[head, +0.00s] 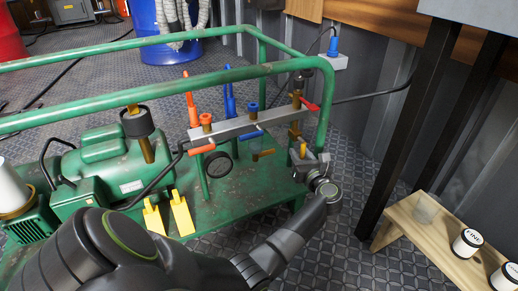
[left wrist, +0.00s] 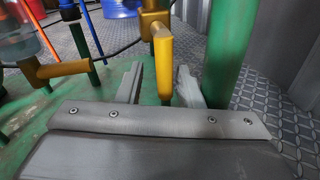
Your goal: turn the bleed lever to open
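A yellow lever (head: 303,150) hangs under the right end of the grey manifold bar (head: 240,126); I take it to be the bleed lever. In the left wrist view the lever (left wrist: 163,62) points down from a brass fitting (left wrist: 152,14). My left gripper (head: 308,160) is open, below the manifold's right end. In the left wrist view its two fingers (left wrist: 158,85) stand apart, with the lever's lower end showing in the gap between them. Whether either finger touches it I cannot tell. My right gripper is not in view.
The manifold also carries an orange handle (head: 202,149), a blue handle (head: 247,136) and a red lever (head: 309,103). A green frame post (left wrist: 228,50) stands close right of my left fingers. A wooden stool (head: 420,232) with white-labelled cans is at the right.

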